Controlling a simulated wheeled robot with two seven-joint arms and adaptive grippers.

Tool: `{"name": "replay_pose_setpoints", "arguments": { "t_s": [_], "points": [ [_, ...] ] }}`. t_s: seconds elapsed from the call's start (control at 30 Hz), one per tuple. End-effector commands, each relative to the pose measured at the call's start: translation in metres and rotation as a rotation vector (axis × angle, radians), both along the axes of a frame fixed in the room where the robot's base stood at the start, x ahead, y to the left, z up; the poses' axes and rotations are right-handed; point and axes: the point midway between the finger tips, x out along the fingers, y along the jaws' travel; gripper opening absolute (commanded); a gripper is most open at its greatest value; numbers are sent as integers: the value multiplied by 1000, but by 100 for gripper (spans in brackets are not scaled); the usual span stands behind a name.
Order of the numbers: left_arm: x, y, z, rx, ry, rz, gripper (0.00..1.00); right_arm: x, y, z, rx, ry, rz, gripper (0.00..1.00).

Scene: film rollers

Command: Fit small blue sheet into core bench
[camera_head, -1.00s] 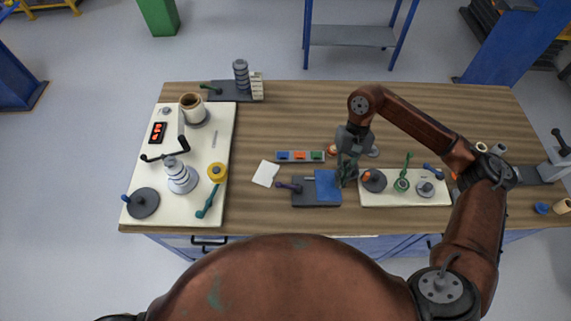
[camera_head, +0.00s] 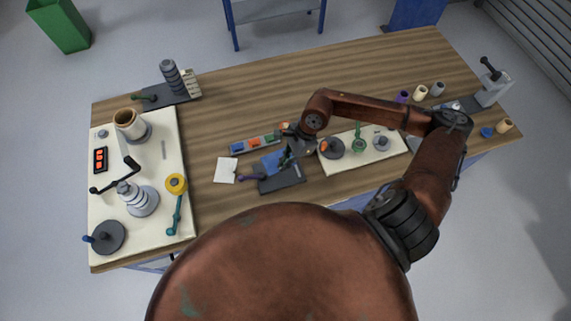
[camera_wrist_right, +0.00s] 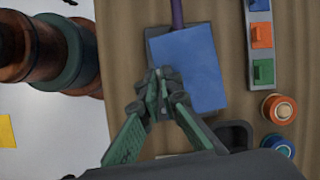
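The small blue sheet (camera_head: 271,161) shows over the rear left part of the dark grey core bench (camera_head: 284,181). In the right wrist view the sheet (camera_wrist_right: 192,65) covers most of the grey bench plate (camera_wrist_right: 157,48), slightly turned against it. My right gripper (camera_head: 286,159) is at the sheet's edge; in the wrist view its fingertips (camera_wrist_right: 159,80) are close together on the sheet's near left edge, pinching it. I cannot tell whether the sheet touches the bench. A purple handle (camera_head: 251,178) sticks out of the bench's left side. My left gripper is not in view.
A tray of blue, orange and green blocks (camera_head: 254,143) lies just behind the bench. A white card (camera_head: 225,170) lies to its left. A cream board (camera_head: 366,151) with reels stands close on the right, a larger one (camera_head: 155,178) far left. The table's rear middle is clear.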

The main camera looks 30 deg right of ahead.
Motion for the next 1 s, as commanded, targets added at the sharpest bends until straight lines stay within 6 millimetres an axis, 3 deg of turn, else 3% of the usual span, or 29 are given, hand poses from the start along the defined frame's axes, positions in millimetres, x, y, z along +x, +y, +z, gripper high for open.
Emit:
{"name": "replay_pose_setpoints", "arguments": {
  "t_s": [0.2,0.47,1.0],
  "points": [
    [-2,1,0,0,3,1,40,-5,-2,-3,1,12,-138,0],
    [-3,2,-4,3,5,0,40,-5,-2,-11,1,14,-148,0],
    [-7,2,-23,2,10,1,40,-5,-2,-50,2,16,-147,0]
  ]
}}
